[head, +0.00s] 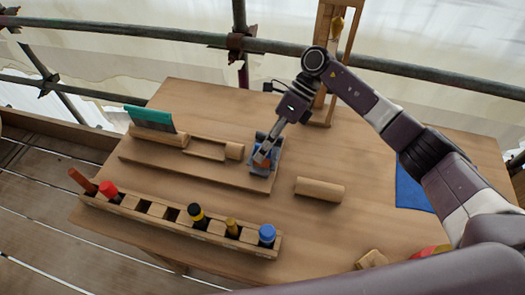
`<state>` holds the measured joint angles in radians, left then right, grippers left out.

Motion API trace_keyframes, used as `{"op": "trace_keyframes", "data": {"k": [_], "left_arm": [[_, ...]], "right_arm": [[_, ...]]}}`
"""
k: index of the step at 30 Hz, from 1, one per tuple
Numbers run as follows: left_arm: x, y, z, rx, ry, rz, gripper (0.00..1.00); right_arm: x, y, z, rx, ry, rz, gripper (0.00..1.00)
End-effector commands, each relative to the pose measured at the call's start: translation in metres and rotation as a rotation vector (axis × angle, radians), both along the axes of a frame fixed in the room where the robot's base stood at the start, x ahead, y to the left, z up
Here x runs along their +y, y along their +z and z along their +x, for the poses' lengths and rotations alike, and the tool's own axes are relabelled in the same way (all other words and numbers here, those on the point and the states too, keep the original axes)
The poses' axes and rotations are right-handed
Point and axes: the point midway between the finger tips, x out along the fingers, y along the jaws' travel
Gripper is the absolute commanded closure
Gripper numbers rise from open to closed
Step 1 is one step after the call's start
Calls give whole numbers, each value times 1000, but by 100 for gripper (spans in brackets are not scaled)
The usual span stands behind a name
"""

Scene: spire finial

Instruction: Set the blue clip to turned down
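The blue clip (277,160) is at the right end of a long wooden base board (205,172) on the table. My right gripper (262,157) reaches down over the clip from above and covers much of it. Its fingertips are at the clip, but they are small and partly merged with it, so I cannot tell whether they are closed on it. Which way the clip is turned is also hard to see. My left gripper is not in view.
A wooden rack (160,212) with several coloured-top tools runs along the front left. A loose wooden cylinder (320,189) lies right of the board. A teal-edged brush-like piece (150,119) stands at the left. A tall wooden frame (325,60) is at the back, before scaffold pipes. A blue cloth (411,192) lies right.

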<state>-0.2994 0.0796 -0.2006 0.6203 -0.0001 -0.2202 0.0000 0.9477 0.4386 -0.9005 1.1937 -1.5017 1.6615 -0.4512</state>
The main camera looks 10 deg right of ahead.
Motion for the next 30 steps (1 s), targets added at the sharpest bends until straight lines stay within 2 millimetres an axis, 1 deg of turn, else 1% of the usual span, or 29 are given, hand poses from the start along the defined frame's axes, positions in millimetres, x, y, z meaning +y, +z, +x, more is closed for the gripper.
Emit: {"op": "trace_keyframes", "data": {"k": [1, 5, 13, 16, 20, 27, 30], "left_arm": [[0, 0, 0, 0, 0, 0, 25], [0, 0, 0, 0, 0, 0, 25], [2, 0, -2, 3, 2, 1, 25], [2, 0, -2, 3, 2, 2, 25], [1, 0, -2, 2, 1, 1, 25], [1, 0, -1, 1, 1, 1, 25], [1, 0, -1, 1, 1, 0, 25]], "right_arm": [[0, 3, 3, -7, -5, 4, 86], [0, 2, 2, -4, -3, 2, 71], [0, 2, 1, -3, -1, 1, 71], [0, 8, 1, -4, -1, 2, 71], [0, 27, 2, -7, 0, 1, 71], [0, 74, 2, -8, -1, 2, 71], [-1, 88, 2, -5, -2, 1, 71]]}}
